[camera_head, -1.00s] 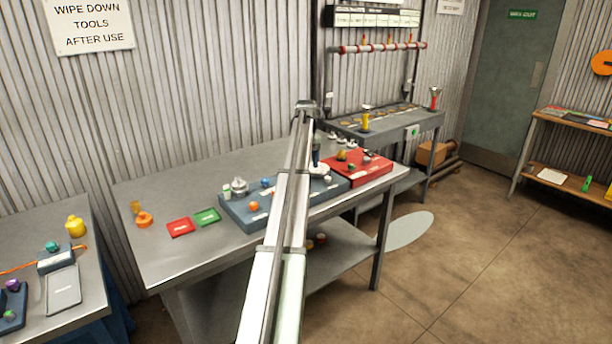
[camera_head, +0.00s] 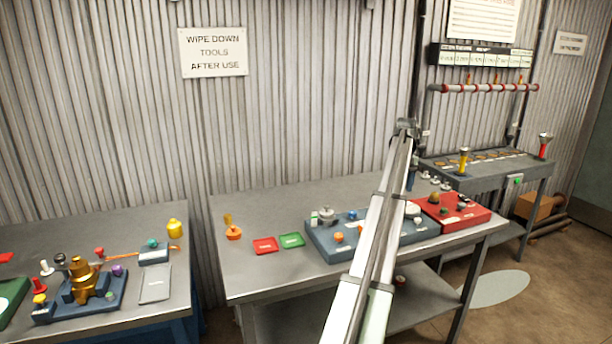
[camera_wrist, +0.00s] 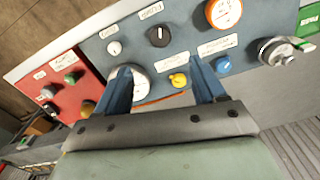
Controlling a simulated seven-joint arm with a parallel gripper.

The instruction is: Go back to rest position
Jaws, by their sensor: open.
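My arm reaches up from the bottom of the head view over the middle workbench (camera_head: 290,205). My gripper (camera_wrist: 165,78) shows in the wrist view with its two blue fingers spread apart and nothing between them. It is over the blue-grey panel (camera_head: 325,240), which carries several knobs and fittings. In the wrist view a yellow knob (camera_wrist: 178,80) on the panel shows between the fingers, and a round white-faced part (camera_wrist: 135,86) is partly hidden behind the left finger. In the head view the arm covers part of the panel and the fingers are mostly hidden.
A red panel (camera_head: 470,212) adjoins the blue-grey one on the right. A left bench (camera_head: 60,225) holds a brass fitting (camera_head: 90,283).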

